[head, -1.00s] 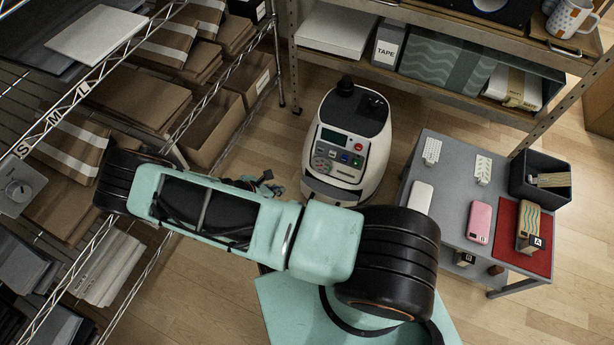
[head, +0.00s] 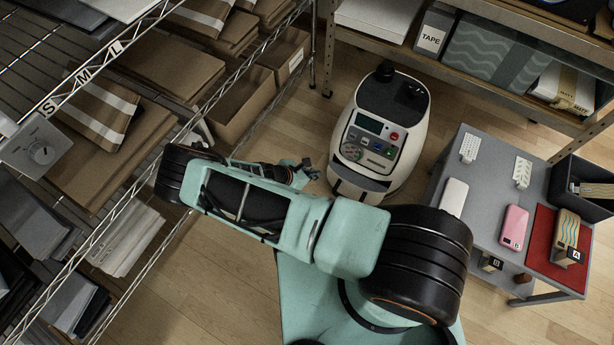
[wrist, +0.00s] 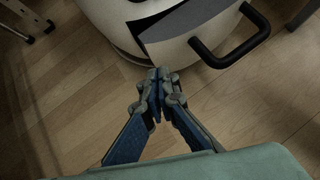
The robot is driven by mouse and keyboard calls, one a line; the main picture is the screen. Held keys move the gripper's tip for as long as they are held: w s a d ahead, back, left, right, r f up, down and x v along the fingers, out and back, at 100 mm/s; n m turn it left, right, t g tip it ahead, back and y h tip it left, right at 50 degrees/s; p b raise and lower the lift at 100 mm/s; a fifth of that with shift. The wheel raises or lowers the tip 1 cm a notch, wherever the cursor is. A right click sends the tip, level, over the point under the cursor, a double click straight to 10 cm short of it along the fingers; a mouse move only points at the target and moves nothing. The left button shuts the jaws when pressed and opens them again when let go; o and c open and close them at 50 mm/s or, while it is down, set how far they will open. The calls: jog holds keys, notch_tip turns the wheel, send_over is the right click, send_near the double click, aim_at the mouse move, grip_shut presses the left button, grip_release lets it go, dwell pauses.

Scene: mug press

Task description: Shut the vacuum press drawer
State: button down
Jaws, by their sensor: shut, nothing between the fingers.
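The vacuum press (head: 385,115) is a rounded cream machine with a dark top and a control panel, standing on the floor in the head view. Its drawer (wrist: 200,30) shows low on the body in the wrist view, standing out from the body with a dark gap behind its front. A black bar handle (wrist: 232,56) is on the drawer front. My gripper (wrist: 160,72) is shut and empty, its tips just below the drawer's left edge in the picture; contact cannot be told. In the head view my gripper (head: 306,171) is left of the press's lower front.
A wire shelf (head: 150,165) with boxes and envelopes stands at left. A metal rack (head: 500,88) is behind the press. A grey table (head: 480,205) with phone cases, a red mat (head: 545,250) and a dark bin (head: 575,180) is at right. Bare floor lies around the press.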

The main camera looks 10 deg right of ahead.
aim_at(330, 168)
jog(key=shift+w+d+f+b, duration=0.15)
jog(key=shift+w+d, duration=0.2)
jog(key=shift+d, duration=0.25)
jog(key=shift+w+d+f+b, duration=0.15)
jog(key=shift+w+d, duration=0.25)
jog(key=shift+d, duration=0.2)
jog(key=shift+w+d+b, duration=0.15)
jog(key=shift+w+d, duration=0.2)
jog(key=shift+d, duration=0.25)
